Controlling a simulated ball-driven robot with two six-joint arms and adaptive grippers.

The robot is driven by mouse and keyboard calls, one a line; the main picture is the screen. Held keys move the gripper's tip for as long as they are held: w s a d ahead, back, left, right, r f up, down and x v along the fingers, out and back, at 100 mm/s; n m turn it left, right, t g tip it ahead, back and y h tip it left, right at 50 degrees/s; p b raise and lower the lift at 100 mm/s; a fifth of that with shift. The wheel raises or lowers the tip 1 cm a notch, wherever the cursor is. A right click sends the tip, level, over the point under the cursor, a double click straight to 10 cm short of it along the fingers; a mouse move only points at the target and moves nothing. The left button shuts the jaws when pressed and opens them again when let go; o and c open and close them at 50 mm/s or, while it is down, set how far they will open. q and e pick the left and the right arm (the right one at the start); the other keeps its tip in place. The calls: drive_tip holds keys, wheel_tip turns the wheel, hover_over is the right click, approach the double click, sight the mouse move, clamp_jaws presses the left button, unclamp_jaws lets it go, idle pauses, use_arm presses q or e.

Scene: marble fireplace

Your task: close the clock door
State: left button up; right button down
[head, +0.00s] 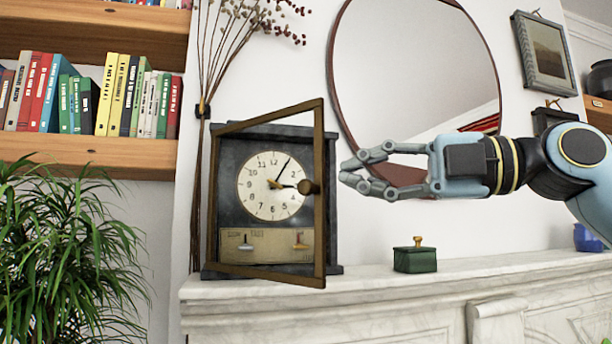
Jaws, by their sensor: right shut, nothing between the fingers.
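The dark clock (230,165) stands on the left end of the marble mantel in the head view. Its brass-framed door (319,225) is hinged at the left and stands open, swung out toward me. A round brass knob (308,187) sits on the door's right upright, in front of the clock face (262,190). My right gripper (347,172) comes in from the right, shut and empty. Its fingertips appear just right of the knob, with a small gap in the picture. I cannot tell the depth between them. My left gripper is not in view.
A small green box (415,259) with a brass knob sits on the mantel (450,275) below my right gripper. A round mirror (400,70) hangs behind. Dried stems (203,130) stand beside the clock, and a leafy plant (65,245) is at the left.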

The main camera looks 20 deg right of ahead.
drive_tip(key=w+a+p, duration=0.4)
drive_tip(key=w+p, duration=0.2)
drive_tip(key=w, duration=0.1)
drive_tip(key=shift+w+a, duration=0.25)
idle(0.5)
